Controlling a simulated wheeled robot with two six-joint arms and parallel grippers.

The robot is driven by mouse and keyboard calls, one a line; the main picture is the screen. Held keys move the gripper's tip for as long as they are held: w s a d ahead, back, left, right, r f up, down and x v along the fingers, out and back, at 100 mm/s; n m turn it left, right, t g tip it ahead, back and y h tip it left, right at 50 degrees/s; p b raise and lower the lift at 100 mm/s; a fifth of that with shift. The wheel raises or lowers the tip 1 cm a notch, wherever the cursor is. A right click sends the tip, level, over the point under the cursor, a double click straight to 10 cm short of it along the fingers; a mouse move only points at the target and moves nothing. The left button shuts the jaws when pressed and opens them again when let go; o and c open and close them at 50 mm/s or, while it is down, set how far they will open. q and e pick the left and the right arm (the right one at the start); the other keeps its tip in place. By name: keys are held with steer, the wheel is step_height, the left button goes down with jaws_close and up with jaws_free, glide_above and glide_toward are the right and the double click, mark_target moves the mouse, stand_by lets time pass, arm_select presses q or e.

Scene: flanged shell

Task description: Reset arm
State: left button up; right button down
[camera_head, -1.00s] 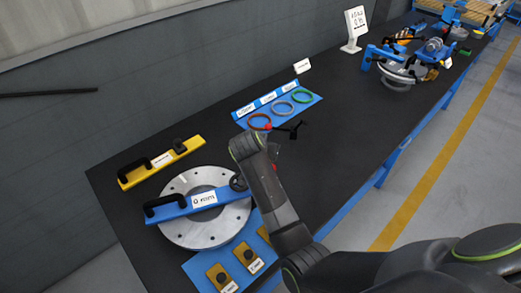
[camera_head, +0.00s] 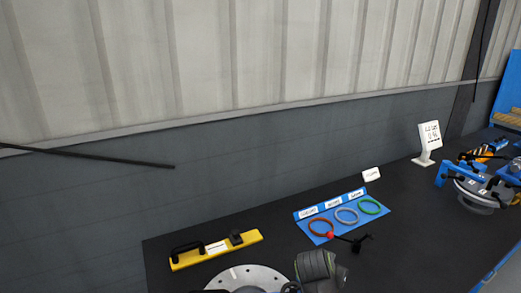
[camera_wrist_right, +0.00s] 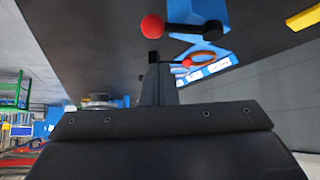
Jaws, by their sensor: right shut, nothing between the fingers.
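My right gripper (camera_wrist_right: 158,62) shows in the right wrist view as a narrow dark shape, shut with nothing in it. Beyond it are a black rod with a red ball end (camera_wrist_right: 152,27) and a second, smaller red ball (camera_wrist_right: 187,62). In the head view my right wrist is at the bottom edge and hides most of that gripper. It is in front of the black table (camera_head: 410,225), right of the grey flanged disc (camera_head: 245,275), which is cut off below. My left arm and gripper are not in view.
A yellow bar with black handles (camera_head: 215,248) lies at the left. A blue board (camera_head: 300,215) bears red, grey and green rings. A black tool with a red ball (camera_head: 330,236) lies before it. A white sign (camera_head: 430,140) and a blue fixture (camera_head: 445,175) stand right.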

steer(key=s+d+f+n+g+y, duration=0.1)
steer(key=s+d+f, duration=0.3)
steer(key=s, duration=0.4)
steer(key=s+d+f+n+g, duration=0.1)
steer(key=s+d+f, duration=0.25)
steer(key=s, duration=0.45)
steer(key=s+d+r+n+y, duration=0.2)
steer(key=s+n, duration=0.3)
steer(key=s, duration=1.4)
step_height(320, 180, down, 26)
steer(key=d+r+g+b, duration=0.1)
steer(key=g+b, duration=0.1)
steer(key=s+a+f+g+y+b, duration=0.1)
steer(key=s+f, duration=1.4)
steer(key=f, duration=0.4)
steer(key=shift+s, duration=0.2)
